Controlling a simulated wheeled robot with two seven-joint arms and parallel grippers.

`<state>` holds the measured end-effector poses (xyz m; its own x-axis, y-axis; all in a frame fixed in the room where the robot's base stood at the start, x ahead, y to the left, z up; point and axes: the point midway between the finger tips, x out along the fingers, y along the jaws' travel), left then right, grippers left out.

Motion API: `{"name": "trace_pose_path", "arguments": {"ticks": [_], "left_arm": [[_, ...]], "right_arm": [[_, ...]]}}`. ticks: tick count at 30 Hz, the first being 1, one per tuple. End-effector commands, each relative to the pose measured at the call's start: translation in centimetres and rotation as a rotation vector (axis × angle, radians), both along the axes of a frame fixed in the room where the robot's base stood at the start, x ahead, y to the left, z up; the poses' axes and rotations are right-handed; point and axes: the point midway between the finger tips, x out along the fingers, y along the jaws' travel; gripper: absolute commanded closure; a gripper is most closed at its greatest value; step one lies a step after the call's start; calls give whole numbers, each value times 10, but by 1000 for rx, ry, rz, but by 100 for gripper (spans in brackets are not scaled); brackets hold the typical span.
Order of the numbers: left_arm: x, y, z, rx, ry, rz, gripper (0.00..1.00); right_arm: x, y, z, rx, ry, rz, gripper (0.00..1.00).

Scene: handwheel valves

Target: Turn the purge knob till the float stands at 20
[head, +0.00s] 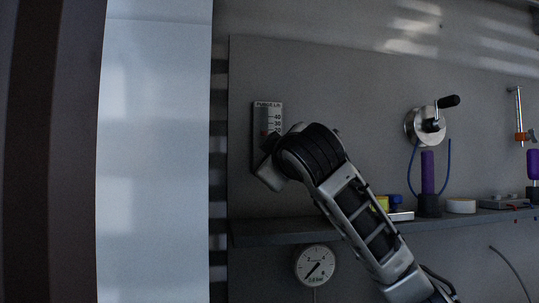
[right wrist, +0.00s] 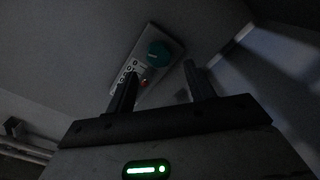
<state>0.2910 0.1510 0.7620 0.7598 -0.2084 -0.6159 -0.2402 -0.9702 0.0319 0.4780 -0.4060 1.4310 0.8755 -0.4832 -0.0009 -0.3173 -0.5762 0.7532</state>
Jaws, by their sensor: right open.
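The purge meter (head: 268,112) is a pale upright scale plate on the grey wall panel in the head view, with 40 and 30 readable near its top. My right arm hides its lower part and the knob there. In the right wrist view the meter plate (right wrist: 127,71) lies tilted, with the round teal purge knob (right wrist: 158,54) at one end. A small orange-red spot (right wrist: 145,83), possibly the float, shows beside the knob; its reading cannot be told. My right gripper (right wrist: 160,70) is open, its fingers either side of the knob in the picture; no contact is visible. My left gripper is out of view.
A crank handwheel (head: 427,125) is on the wall to the right. A round gauge (head: 315,264) hangs under the shelf.

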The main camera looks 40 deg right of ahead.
Motion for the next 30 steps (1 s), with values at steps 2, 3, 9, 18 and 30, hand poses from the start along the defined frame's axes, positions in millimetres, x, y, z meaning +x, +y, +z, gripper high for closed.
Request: {"name": "trace_pose_path", "arguments": {"ticks": [2, 3, 9, 18, 30], "left_arm": [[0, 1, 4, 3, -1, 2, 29], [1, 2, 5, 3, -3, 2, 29], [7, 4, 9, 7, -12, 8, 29], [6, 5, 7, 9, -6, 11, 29], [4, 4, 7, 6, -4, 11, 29]], "right_arm": [[13, -8, 2, 1, 2, -3, 46], [19, -11, 1, 2, 3, -2, 46], [36, -20, 1, 1, 0, -1, 46], [39, -21, 0, -1, -1, 2, 46], [39, -21, 0, 4, -2, 1, 91]]}}
